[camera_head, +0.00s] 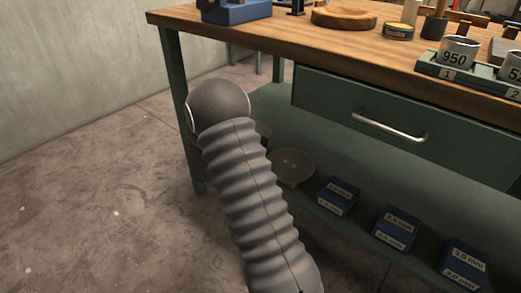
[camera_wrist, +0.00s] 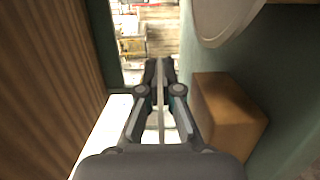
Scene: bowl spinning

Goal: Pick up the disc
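In the wrist view my gripper (camera_wrist: 160,75) has its two fingers close together on a thin pale strip (camera_wrist: 161,110), which looks like a disc seen edge-on. A tan wooden block (camera_wrist: 228,115) stands on the green shelf to the right of the fingers, with a gap between it and the strip. Another pale disc (camera_wrist: 222,14) shows at the top right. In the head view a round grey-brown disc (camera_head: 291,165) sits over the lower shelf beside my arm, and part of another disc (camera_head: 263,132) shows behind the arm. My arm hides the gripper there.
The green workbench (camera_head: 390,122) has a closed drawer above the lower shelf. Several blue labelled boxes (camera_head: 338,197) stand on that shelf to the right. The wooden top (camera_head: 290,42) carries weights and tools. In the wrist view a wooden surface (camera_wrist: 45,80) lies close on the left.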

